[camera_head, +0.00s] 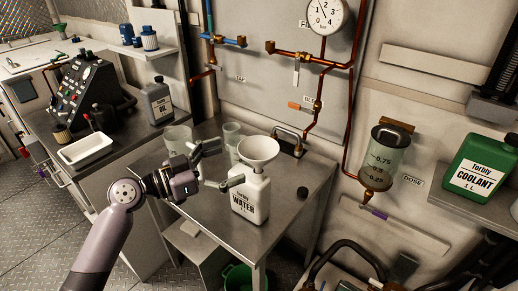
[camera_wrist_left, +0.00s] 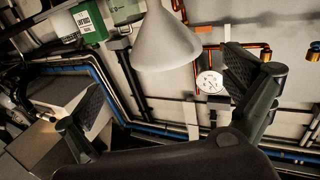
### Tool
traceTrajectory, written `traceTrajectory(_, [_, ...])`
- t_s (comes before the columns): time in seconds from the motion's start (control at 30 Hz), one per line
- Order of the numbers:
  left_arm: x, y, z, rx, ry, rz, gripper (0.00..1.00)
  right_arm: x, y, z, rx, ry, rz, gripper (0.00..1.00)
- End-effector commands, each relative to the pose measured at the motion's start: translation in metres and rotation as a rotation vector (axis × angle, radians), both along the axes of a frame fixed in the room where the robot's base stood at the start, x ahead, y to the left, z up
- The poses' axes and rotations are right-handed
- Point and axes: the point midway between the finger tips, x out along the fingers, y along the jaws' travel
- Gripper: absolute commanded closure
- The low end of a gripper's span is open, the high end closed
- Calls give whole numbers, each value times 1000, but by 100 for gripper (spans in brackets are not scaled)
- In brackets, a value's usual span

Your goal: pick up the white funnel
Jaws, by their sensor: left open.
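The white funnel (camera_head: 258,149) sits upright, wide mouth up, on top of the white water jug (camera_head: 250,197) on the metal table. In the left wrist view, turned upside down, the funnel (camera_wrist_left: 167,38) shows ahead between the two spread fingers of my left gripper (camera_wrist_left: 158,95). No contact is visible. My right gripper is not in view.
Two clear beakers (camera_head: 178,139) and (camera_head: 232,133) stand behind the gripper. A grey oil bottle (camera_head: 159,102) stands at the back left. Copper pipes (camera_head: 313,110) run along the wall behind.

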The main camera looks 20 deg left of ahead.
Motion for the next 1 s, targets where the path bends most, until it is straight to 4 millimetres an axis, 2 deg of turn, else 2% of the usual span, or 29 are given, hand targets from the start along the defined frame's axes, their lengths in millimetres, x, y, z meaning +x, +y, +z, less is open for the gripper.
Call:
traceTrajectory(0.03, [7, -7, 5, -1, 0, -2, 0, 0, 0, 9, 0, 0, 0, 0])
traceTrajectory(0.33, [26, -24, 2, -1, 1, 1, 0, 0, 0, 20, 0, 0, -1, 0])
traceTrajectory(0.63, [59, -47, 3, -4, 1, 0, 0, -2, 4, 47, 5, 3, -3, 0])
traceTrajectory(1.0, [65, -53, -2, 1, 1, 1, 2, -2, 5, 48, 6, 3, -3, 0])
